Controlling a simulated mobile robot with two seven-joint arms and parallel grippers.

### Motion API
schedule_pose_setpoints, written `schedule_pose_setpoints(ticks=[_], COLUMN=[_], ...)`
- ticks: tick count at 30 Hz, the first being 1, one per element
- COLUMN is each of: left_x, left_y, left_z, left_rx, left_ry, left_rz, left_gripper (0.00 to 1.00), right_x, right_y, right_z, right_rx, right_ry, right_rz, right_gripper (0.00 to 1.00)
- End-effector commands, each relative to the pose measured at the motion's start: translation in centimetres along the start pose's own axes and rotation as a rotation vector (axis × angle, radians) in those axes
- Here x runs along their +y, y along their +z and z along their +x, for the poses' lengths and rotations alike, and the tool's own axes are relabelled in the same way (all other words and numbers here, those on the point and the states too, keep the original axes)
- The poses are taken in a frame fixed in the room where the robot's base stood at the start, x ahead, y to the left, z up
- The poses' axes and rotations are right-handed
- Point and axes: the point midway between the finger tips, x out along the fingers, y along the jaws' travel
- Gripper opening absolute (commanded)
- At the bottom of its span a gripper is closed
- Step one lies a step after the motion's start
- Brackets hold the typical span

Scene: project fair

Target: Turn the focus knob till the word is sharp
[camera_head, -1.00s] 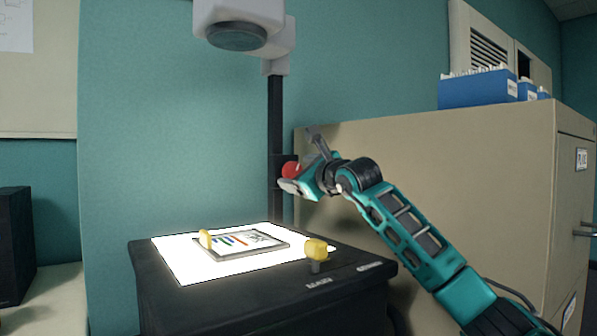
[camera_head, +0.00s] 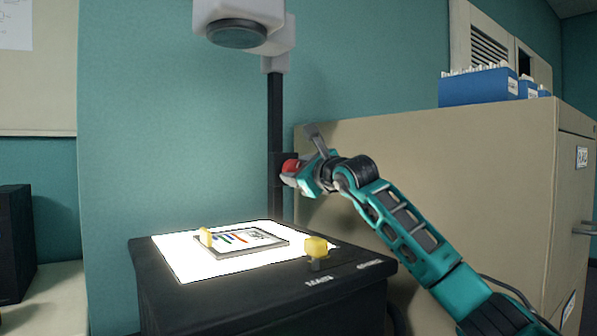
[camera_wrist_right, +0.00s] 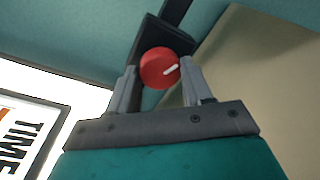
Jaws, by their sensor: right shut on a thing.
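The red focus knob (camera_head: 290,166) sits on the dark post of the overhead projector, and it also shows in the right wrist view (camera_wrist_right: 159,68) with a white pointer line aimed right and slightly up. My right gripper (camera_head: 293,173) is shut on the knob, with one finger on each side of it in the right wrist view (camera_wrist_right: 158,84). A framed slide (camera_head: 241,243) with coloured strokes lies on the lit stage. The word "TIME" (camera_wrist_right: 28,147) shows on it in the right wrist view. The projected word is not in view. My left gripper is not in view.
The projector head (camera_head: 238,22) hangs above the bright stage (camera_head: 185,266). A beige cabinet (camera_head: 450,150) with blue file boxes (camera_head: 478,87) stands close behind my right arm.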

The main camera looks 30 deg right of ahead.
Motion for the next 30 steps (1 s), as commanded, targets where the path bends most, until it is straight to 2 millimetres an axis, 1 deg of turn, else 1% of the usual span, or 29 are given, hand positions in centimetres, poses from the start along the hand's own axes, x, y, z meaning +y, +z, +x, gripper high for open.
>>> schedule_pose_setpoints(ticks=[2,5,12,16,19,27,28,30], left_x=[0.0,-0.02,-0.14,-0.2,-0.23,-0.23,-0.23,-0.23], left_y=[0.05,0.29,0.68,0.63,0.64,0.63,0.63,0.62], left_z=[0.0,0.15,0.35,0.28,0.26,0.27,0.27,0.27], left_rx=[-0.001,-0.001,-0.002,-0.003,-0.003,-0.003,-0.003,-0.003], left_ry=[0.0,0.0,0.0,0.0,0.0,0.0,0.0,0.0], left_rz=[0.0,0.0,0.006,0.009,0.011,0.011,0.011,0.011], left_gripper=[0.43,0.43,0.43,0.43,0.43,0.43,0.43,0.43], right_x=[0.02,0.1,-0.02,-0.06,-0.06,-0.06,-0.07,-0.07], right_y=[-0.04,-0.07,0.02,0.09,0.07,0.05,0.05,0.05], right_z=[0.0,0.02,0.03,0.03,0.03,0.02,0.02,0.02], right_rx=[0.001,0.003,0.025,0.033,0.036,0.036,0.036,0.036], right_ry=[0.0,0.004,0.02,0.026,0.028,0.028,0.028,0.028], right_rz=[0.002,0.05,0.346,0.454,0.488,0.489,0.489,0.489], right_gripper=[0.19,0.19,0.19,0.19,0.19,0.19,0.52,0.58])
